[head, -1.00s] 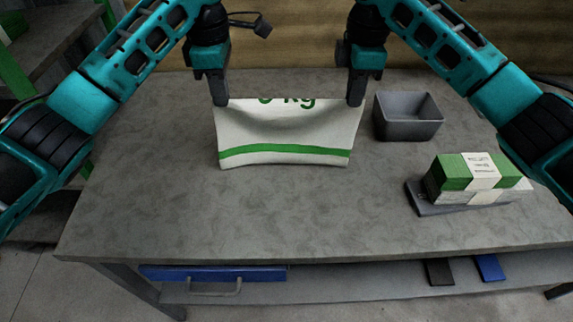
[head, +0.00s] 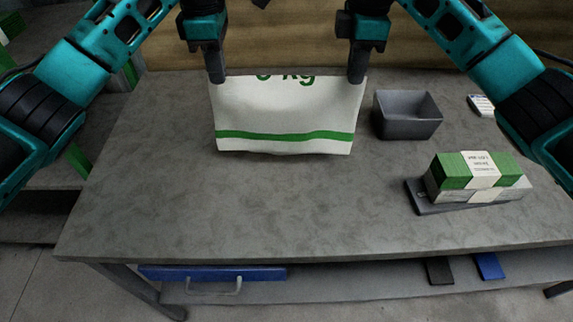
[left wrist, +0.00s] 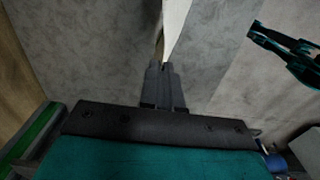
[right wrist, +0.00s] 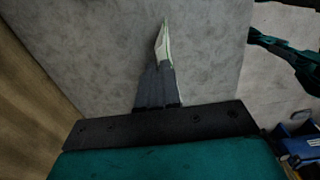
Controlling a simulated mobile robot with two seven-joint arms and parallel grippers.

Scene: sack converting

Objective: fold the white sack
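The white sack (head: 285,112) hangs stretched between my two grippers, with a green band near its lower edge and part of a green "kg" print at its top edge. My left gripper (head: 217,78) is shut on its upper left corner; in the left wrist view the closed fingers (left wrist: 163,68) pinch the sack's edge (left wrist: 174,30). My right gripper (head: 357,78) is shut on its upper right corner; in the right wrist view the fingers (right wrist: 159,70) pinch a corner of it (right wrist: 163,45). I cannot tell whether the lower edge touches the table.
A grey open bin (head: 408,128) stands right of the sack on the table (head: 250,210). Further right, a green and white banded stack (head: 478,172) lies on a dark grey base. A small white item (head: 481,105) is at the back right. The front of the table is clear.

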